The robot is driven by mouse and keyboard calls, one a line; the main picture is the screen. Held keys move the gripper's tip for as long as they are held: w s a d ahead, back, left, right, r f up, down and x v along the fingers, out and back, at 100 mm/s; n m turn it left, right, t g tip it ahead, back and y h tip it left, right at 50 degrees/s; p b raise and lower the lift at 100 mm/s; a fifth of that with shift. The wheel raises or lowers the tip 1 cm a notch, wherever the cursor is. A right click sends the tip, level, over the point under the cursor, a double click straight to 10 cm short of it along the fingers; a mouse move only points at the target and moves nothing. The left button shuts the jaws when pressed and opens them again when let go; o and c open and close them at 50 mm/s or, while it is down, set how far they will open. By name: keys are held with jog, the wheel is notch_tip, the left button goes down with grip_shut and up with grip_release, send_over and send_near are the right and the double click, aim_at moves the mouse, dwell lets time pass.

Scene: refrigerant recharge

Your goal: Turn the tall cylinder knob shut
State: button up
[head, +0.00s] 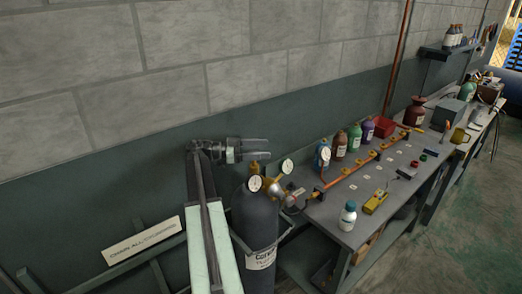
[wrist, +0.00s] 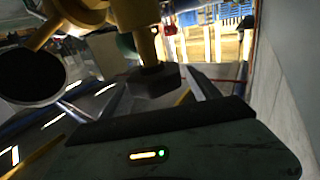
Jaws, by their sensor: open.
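The tall dark cylinder (head: 257,222) stands upright by the wall in the head view, with a pale label. Its brass valve top (head: 254,166) carries the round gauges. My gripper (head: 262,151) is open just above the valve top, its two fingers pointing right. In the wrist view, a brass stem (wrist: 143,45) comes down between the fingers of my gripper (wrist: 153,88) to a dark faceted piece (wrist: 151,80). I cannot tell whether this piece is the knob, or whether the fingers touch it. My fingers are partly in shadow.
Two white gauges, the left (head: 255,183) and right (head: 287,166), sit close beside the valve. The workbench (head: 337,222) at right holds several coloured bottles, an orange pipe manifold (head: 345,172) and a yellow device (head: 376,201). The block wall (head: 250,60) is close behind my gripper.

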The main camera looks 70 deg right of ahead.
jog(key=s+a+r, duration=0.1)
jog(key=s+a, duration=0.1)
jog(key=a, duration=0.5)
jog(key=s+a+r, duration=0.1)
jog(key=s+a, duration=0.2)
jog(key=a, duration=0.5)
jog(key=shift+r, duration=0.15)
jog(key=shift+a, duration=0.1)
